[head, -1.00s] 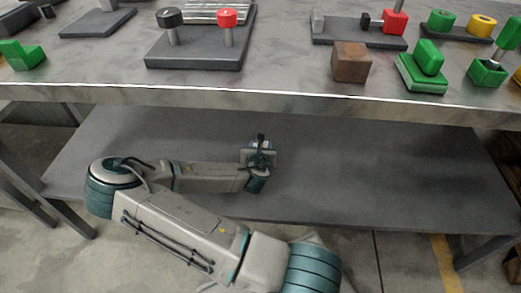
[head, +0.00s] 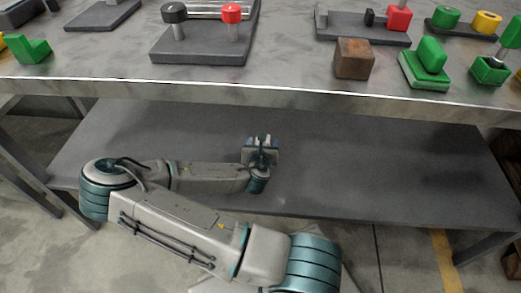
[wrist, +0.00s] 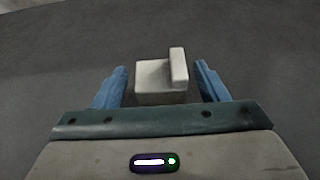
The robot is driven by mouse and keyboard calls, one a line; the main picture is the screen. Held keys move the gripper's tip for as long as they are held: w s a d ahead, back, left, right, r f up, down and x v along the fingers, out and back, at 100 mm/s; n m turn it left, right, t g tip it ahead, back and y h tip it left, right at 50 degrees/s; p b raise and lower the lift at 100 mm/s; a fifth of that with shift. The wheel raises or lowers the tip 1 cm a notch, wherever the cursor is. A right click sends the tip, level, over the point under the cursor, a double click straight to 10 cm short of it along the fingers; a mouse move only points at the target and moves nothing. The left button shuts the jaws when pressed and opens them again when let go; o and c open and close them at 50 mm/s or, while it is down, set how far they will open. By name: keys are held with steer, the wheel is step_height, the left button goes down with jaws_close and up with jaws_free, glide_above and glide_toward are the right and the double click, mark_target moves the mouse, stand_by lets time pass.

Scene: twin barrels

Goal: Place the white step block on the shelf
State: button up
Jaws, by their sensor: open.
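The white step block (wrist: 154,82) shows in the wrist view, standing on a grey surface with its taller step at the right. My gripper (wrist: 160,85) is open, with a blue finger on each side of the block and a gap to each. In the head view my gripper (head: 261,140) is over the lower grey shelf (head: 380,165) beneath the table. The block cannot be made out clearly in the head view, where my gripper covers that spot.
The shelf's right part is clear.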

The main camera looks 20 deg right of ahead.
steer(key=p+v, duration=0.2)
steer(key=v, duration=0.1)
steer(key=shift+s+a+r, duration=0.1)
steer(key=shift+r, duration=0.25)
steer(key=p+v, duration=0.2)
steer(key=p, duration=0.3)
steer(key=shift+s+r, duration=0.15)
steer(key=shift+s, duration=0.05)
steer(key=p+v, duration=0.2)
steer(key=shift+s+a+p, duration=0.15)
steer(key=shift+s+p, duration=0.05)
steer(key=shift+p, duration=0.2)
steer(key=shift+s+a, duration=0.1)
steer(key=shift+s, duration=0.1)
